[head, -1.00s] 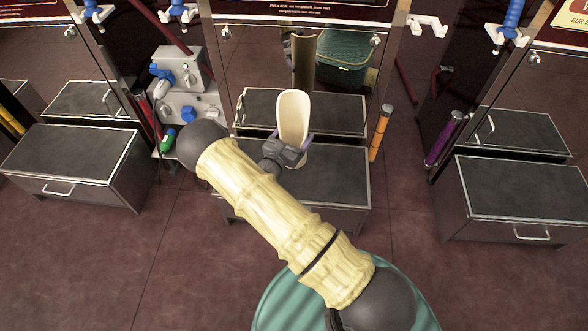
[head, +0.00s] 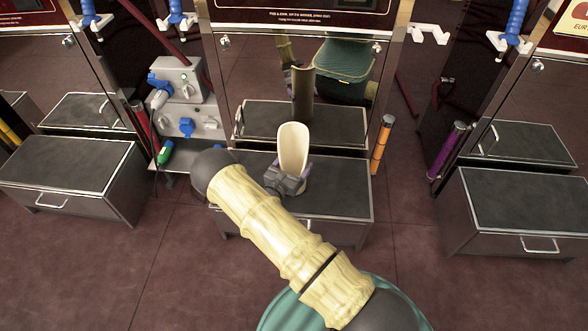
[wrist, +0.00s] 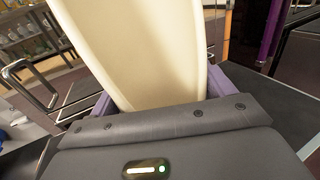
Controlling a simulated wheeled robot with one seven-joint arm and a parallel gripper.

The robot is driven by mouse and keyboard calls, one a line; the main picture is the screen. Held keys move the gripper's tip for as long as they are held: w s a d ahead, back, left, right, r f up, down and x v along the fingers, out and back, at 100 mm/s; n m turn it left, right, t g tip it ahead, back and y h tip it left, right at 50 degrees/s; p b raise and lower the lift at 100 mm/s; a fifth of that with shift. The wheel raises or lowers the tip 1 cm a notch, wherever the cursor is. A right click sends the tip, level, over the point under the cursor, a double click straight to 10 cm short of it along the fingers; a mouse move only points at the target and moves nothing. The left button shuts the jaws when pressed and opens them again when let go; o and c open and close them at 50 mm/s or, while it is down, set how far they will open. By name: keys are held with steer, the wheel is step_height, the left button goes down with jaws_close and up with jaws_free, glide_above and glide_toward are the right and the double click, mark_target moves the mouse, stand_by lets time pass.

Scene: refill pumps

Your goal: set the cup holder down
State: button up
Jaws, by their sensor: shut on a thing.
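The cup holder (head: 293,147) is a tall cream scoop-shaped piece, upright with its hollow side toward me in the head view. My gripper (head: 300,172) is shut on its lower part. The holder is at the dark top of the middle drawer box (head: 345,190); I cannot tell whether its base touches the surface, since the gripper and arm hide it. In the wrist view the cream holder (wrist: 140,50) fills the middle between the purple finger pads.
A mirrored panel behind reflects the holder and box. Similar drawer boxes stand left (head: 70,165) and right (head: 520,195). An orange tube (head: 381,145) stands right of the middle box, a purple tube (head: 447,150) farther right. Grey socket units (head: 185,120) stand at the left. The box top's right part is bare.

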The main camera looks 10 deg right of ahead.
steer(key=shift+f, duration=0.55)
steer(key=o, duration=1.5)
steer(key=shift+f, duration=0.1)
steer(key=shift+c, duration=0.2)
steer(key=shift+s+a, duration=0.1)
steer(key=p+v, duration=0.3)
steer(key=v, duration=0.8)
steer(key=shift+s+a, duration=0.2)
steer(key=shift+s, duration=0.15)
